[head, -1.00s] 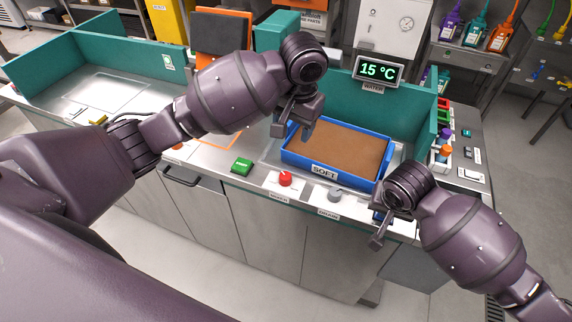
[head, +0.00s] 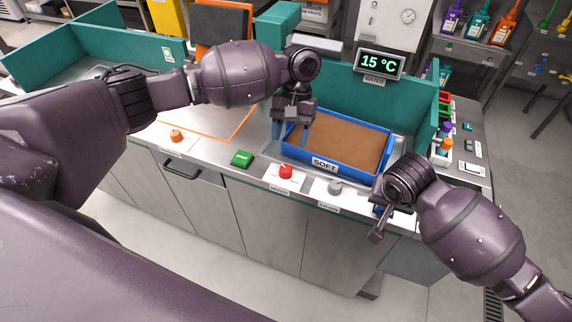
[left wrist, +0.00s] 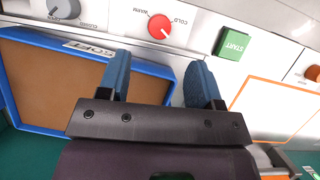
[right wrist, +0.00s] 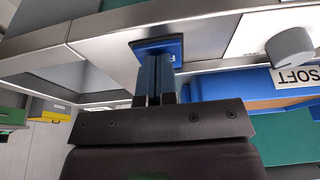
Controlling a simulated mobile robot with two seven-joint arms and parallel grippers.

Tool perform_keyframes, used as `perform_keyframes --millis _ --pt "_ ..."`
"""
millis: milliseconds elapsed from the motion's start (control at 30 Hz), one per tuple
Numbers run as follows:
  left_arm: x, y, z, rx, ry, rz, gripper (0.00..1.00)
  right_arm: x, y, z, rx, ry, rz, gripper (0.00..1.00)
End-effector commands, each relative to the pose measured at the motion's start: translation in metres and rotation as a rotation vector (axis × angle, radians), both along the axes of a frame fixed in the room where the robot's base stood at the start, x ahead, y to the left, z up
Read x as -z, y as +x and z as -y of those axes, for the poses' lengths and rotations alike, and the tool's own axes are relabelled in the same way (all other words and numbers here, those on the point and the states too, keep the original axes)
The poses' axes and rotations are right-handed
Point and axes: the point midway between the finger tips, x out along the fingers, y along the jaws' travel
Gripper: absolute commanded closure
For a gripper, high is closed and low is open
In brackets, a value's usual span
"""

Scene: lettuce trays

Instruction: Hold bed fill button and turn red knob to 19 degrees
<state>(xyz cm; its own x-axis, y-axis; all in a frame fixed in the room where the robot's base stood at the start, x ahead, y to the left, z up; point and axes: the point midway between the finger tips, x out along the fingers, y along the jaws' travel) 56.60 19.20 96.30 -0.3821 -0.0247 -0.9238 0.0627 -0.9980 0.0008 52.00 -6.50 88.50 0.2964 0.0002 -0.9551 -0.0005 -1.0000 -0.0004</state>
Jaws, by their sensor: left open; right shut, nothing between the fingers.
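The red knob (head: 286,171) sits on the counter's front strip, in front of the blue tray's left corner. In the left wrist view the red knob (left wrist: 160,26) lies between WARM and COLD markings, with a white pointer line. My left gripper (head: 291,134) is open and empty, above and behind the knob; its fingers (left wrist: 160,82) are apart and not touching it. My right gripper (right wrist: 160,75) is shut, its fingertips at a blue button (right wrist: 150,47) on the front strip; I cannot tell whether it is pressed. The display (head: 379,66) reads 15 °C.
The blue tray (head: 327,169) labelled SOFT, filled with brown soil, lies behind the knob. A grey knob (head: 335,188) is right of the red one, and a green START button (head: 242,159) is left. An orange knob (head: 176,136) is farther left.

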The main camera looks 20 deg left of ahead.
Motion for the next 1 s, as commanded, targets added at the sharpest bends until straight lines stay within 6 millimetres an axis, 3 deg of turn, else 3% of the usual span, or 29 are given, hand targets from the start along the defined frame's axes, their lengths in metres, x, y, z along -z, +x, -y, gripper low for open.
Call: perform_keyframes --millis 200,500,933,1000 --pt "0.038 -0.016 0.001 0.002 0.001 -0.003 0.41 0.004 -0.001 0.001 0.001 -0.004 -0.006 1.00" --pt "0.073 -0.030 0.002 0.002 0.001 0.000 0.41 0.004 -0.001 0.001 0.001 -0.004 -0.006 1.00" --pt "0.081 -0.033 0.002 0.001 0.001 0.001 0.41 0.004 -0.002 0.001 0.001 -0.004 -0.006 1.00" --pt "0.081 -0.033 0.002 0.001 0.001 0.001 0.50 0.004 -0.002 0.001 0.001 -0.004 -0.006 1.00"
